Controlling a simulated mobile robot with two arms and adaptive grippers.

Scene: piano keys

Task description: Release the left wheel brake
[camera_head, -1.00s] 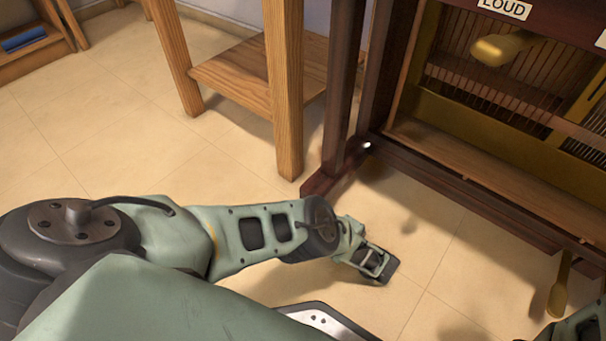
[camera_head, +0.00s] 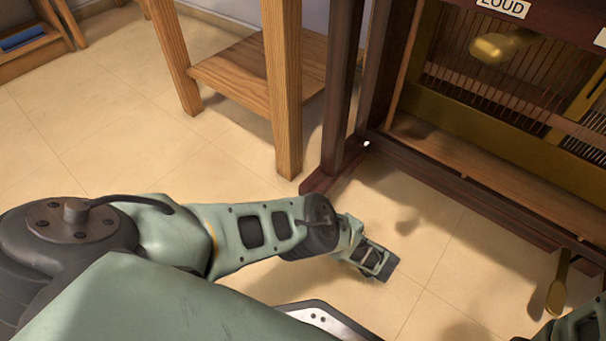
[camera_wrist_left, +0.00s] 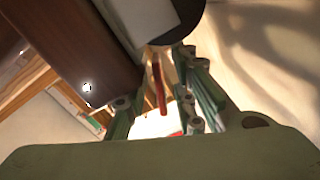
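A red lever (camera_wrist_left: 159,82), apparently the brake, hangs below a dark rounded part that looks like the wheel (camera_wrist_left: 186,20) in the left wrist view. A pale block sits beside that part, under the dark brown piano frame (camera_wrist_left: 70,45). My left gripper (camera_wrist_left: 158,115) is open, with the red lever between its spread fingers. I cannot tell whether a finger touches it. In the head view my left gripper (camera_head: 375,262) is low over the floor, in front of the piano's dark foot (camera_head: 335,170). The wheel and lever do not show there. My right gripper's fingers are not visible.
The open piano front (camera_head: 510,80) fills the right side, with a brass pedal (camera_head: 558,285) near the floor. A wooden table leg (camera_head: 283,90) stands left of the piano. Tiled floor (camera_head: 110,150) is clear at the left. Part of my right arm shows at bottom right.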

